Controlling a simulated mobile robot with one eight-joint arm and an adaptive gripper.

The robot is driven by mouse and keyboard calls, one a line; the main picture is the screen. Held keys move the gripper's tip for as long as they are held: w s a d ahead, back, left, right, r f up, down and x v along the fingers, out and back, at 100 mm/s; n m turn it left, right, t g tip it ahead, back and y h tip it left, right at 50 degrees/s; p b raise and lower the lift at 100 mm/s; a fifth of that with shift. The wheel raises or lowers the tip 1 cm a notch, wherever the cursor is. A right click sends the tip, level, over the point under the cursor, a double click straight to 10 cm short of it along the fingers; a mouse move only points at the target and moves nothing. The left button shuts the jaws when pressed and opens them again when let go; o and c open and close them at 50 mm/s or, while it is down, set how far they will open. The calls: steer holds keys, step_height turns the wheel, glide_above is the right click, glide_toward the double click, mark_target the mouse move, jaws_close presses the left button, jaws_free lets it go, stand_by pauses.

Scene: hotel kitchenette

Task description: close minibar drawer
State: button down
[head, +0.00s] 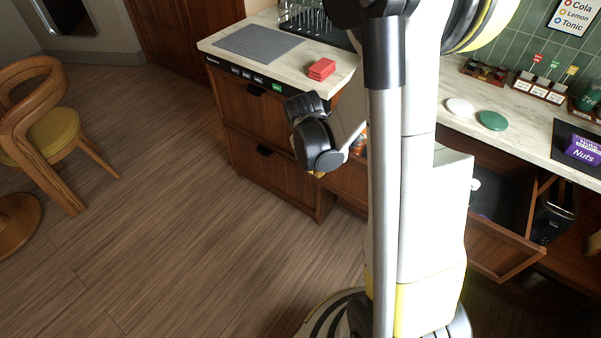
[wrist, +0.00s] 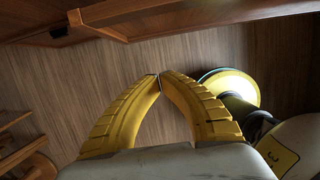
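A wooden drawer (head: 503,250) stands pulled out below the counter at right in the head view, with a dark interior. My own column hides its left part, and I cannot tell how far it runs behind it. In the wrist view a wooden panel (wrist: 165,20) crosses the top, ahead of my gripper; I cannot tell if it is the same drawer. My gripper (wrist: 160,76) has its yellow fingertips together with nothing between them. It is apart from the panel, over the floor. In the head view the fingers cannot be made out clearly beside the dark wrist parts.
Closed drawers with dark handles (head: 264,151) front the left cabinet. The counter (head: 350,70) carries red coasters (head: 321,69), a grey mat (head: 258,42), white and green discs and a purple Nuts box (head: 583,150). A chair (head: 45,125) stands far left. The wooden floor (head: 180,220) between is clear.

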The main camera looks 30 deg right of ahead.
mark_target(326, 175)
steer(key=d+f+b, duration=0.1)
steer(key=f+b, duration=0.1)
steer(key=f, duration=0.1)
steer(key=w+d+f+b, duration=0.1)
steer(key=d+f+b, duration=0.1)
steer(key=f, duration=0.1)
steer(key=w+d+f+b, duration=0.1)
steer(key=d+f, duration=0.1)
steer(key=f, duration=0.1)
steer(key=shift+d+f+b, duration=0.2)
steer(key=shift+d+b, duration=0.05)
steer(key=shift+b, duration=0.15)
steer(key=shift+w+d+r, duration=0.1)
steer(key=shift+w+d, duration=0.1)
steer(key=shift+d, duration=0.1)
steer(key=shift+w, duration=0.1)
